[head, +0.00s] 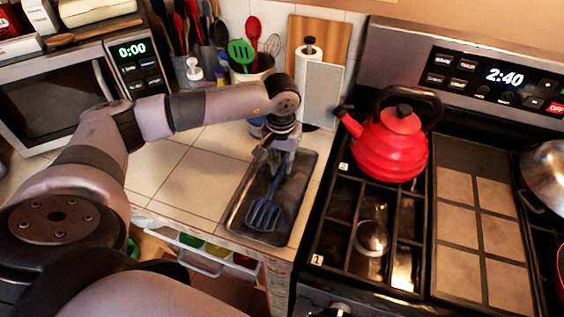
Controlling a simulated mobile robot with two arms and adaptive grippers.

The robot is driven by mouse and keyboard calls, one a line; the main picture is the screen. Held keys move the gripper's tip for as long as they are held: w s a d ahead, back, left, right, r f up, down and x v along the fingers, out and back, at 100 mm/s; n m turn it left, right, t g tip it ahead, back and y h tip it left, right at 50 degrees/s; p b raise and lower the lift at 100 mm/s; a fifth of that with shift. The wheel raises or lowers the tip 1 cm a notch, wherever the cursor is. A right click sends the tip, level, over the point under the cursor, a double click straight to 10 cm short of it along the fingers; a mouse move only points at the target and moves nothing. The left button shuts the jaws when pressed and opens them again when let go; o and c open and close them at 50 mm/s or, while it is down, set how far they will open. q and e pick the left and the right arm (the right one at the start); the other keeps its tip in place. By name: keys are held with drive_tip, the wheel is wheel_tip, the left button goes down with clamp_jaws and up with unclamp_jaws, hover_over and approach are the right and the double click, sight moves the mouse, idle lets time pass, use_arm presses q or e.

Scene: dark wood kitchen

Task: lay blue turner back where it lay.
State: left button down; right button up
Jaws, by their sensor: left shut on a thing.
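The blue turner (265,208) is over the dark tray (294,217) on the tiled counter, its slotted head towards the tray's front. I cannot tell whether its head touches the tray. My left gripper (278,168) points down over the back part of the tray and is shut on the turner's handle end. The gripper hides the upper part of the handle. My right gripper is not in view.
A red kettle (390,147) stands on the stove just right of the tray. Behind are a paper towel holder (312,85), a crock of utensils (250,68) and a microwave (70,90). Counter tiles (185,180) left of the tray are clear.

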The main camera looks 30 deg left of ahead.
use_arm(q)
drive_tip(key=c, duration=1.4)
unclamp_jaws()
drive_tip(key=shift+c, duration=0.2)
wheel_tip(320, 180, up, 12)
drive_tip(key=shift+s, duration=0.25)
